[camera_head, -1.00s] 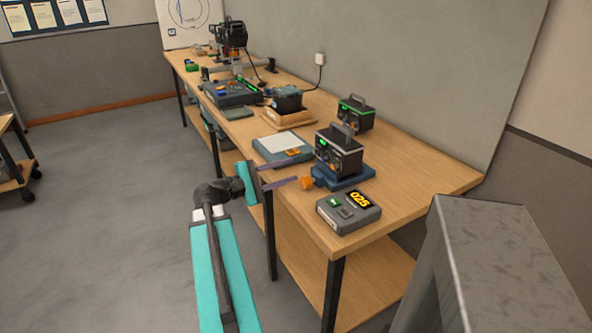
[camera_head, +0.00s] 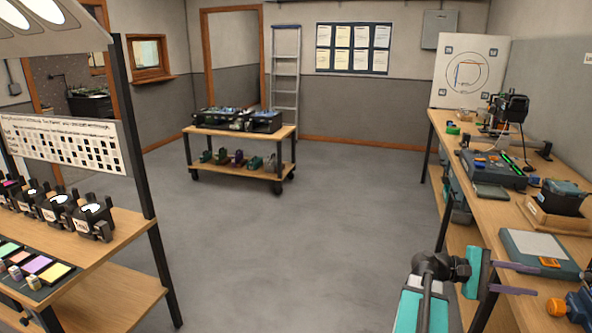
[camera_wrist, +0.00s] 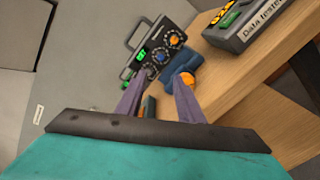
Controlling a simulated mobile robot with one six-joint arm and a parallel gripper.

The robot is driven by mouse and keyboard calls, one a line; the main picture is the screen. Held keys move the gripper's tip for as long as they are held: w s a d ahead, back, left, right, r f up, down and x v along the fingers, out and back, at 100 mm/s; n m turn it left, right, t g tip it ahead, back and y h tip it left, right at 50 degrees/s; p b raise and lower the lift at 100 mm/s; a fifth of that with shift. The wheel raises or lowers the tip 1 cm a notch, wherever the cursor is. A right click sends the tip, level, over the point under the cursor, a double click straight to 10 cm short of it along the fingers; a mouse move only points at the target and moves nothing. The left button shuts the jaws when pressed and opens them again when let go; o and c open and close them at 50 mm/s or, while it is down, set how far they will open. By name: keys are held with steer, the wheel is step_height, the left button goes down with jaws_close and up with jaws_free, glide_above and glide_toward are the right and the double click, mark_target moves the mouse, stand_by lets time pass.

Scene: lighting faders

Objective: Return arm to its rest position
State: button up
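My arm, with teal links, shows at the lower right of the head view. My gripper (camera_head: 538,280) points right, at the front edge of the right-hand bench (camera_head: 447,129). Its two purple fingers are apart, with nothing held between them. In the wrist view, my gripper (camera_wrist: 160,78) also shows its fingers spread. Beyond them are a blue base with an orange knob (camera_wrist: 184,79) and a black power unit with a green display (camera_wrist: 157,53). A rest position is not marked in any view.
A grey data tester (camera_wrist: 245,28) sits on the bench in the wrist view. A grey-blue pad device (camera_head: 536,254) lies near the gripper. At left stands another bench (camera_head: 105,262) with several fader units. A wheeled cart (camera_head: 240,132) stands at the back. The middle floor is clear.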

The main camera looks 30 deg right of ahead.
steer(key=w+a+f+n+t+h, duration=0.1)
steer(key=w+a+f+n+t, duration=0.1)
steer(key=w+a+f, duration=0.45)
steer(key=w+a+f+n+t+h, duration=0.1)
steer(key=w+f+n+t+h, duration=0.15)
steer(key=w, duration=0.65)
steer(key=w+a+f+n+t+y, duration=0.2)
steer(key=w+a+f, duration=0.2)
steer(key=a+f, duration=0.5)
steer(key=w+a+f+n+t+y, duration=0.15)
steer(key=w+a+f, duration=0.35)
steer(key=f, duration=0.6)
steer(key=s+a+f+n+t+y, duration=0.1)
steer(key=s+a+f+y, duration=0.1)
steer(key=a+f, duration=0.75)
steer(key=s+a+f+n+y, duration=0.1)
steer(key=s+a+f+y, duration=0.15)
steer(key=a+f, duration=0.65)
steer(key=s+a+f+m+y, duration=0.3)
steer(key=s+a+f+y, duration=0.1)
steer(key=a, duration=0.7)
steer(key=s+a+f+m+g+y, duration=0.1)
steer(key=s+a+f+m+y, duration=0.2)
steer(key=a, duration=0.7)
step_height(320, 180, down, 2)
steer(key=shift+s+a+f+m+y, duration=0.1)
steer(key=shift+s+a+m+y, duration=0.25)
steer(key=shift+s, duration=0.7)
